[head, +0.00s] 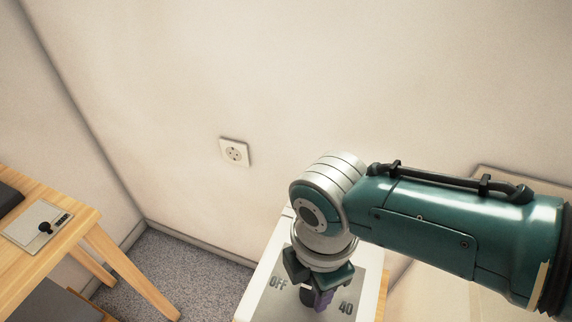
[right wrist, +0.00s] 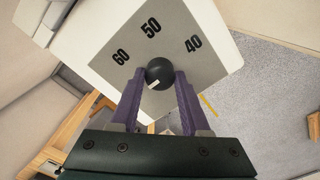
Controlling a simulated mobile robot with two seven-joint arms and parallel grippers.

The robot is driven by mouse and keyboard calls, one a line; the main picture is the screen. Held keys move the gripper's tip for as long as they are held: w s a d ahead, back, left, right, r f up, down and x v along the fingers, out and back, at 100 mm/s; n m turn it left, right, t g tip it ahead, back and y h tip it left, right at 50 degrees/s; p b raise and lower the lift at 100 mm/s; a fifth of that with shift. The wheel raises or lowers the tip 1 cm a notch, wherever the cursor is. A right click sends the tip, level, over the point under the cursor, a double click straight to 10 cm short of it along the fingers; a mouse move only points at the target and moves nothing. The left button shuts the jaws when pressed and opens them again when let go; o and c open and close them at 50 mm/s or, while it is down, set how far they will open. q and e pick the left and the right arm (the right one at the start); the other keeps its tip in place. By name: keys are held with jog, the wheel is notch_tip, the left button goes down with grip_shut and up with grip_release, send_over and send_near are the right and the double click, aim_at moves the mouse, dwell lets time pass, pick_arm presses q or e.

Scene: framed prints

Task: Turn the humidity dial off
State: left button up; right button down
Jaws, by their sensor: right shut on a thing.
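The humidity dial is a dark round knob (right wrist: 159,72) on a grey plate (right wrist: 186,70) marked 60, 50 and 40. A white mark on the knob lies at its lower left in the right wrist view, on the side away from 50. My right gripper (head: 318,300) points down at the dial. Its purple fingers are shut on the knob, one on each side, as seen in the right wrist view (right wrist: 159,88). My left gripper is out of view.
The plate sits on top of a white box (head: 262,283) beside the wall. A wooden table (head: 70,225) with a small panel (head: 37,226) stands at the left. A wall socket (head: 234,152) is behind. Grey carpet (head: 205,280) lies clear between table and box.

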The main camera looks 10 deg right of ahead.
aim_at(313, 290)
dwell(0.3)
jog(key=shift+c, duration=1.9)
grip_release()
jog(key=shift+r, duration=0.1)
jog(key=shift+r+p, duration=0.3)
jog(key=shift+r, duration=0.05)
notch_tip(313, 290, up, 9)
jog(key=p, duration=0.4)
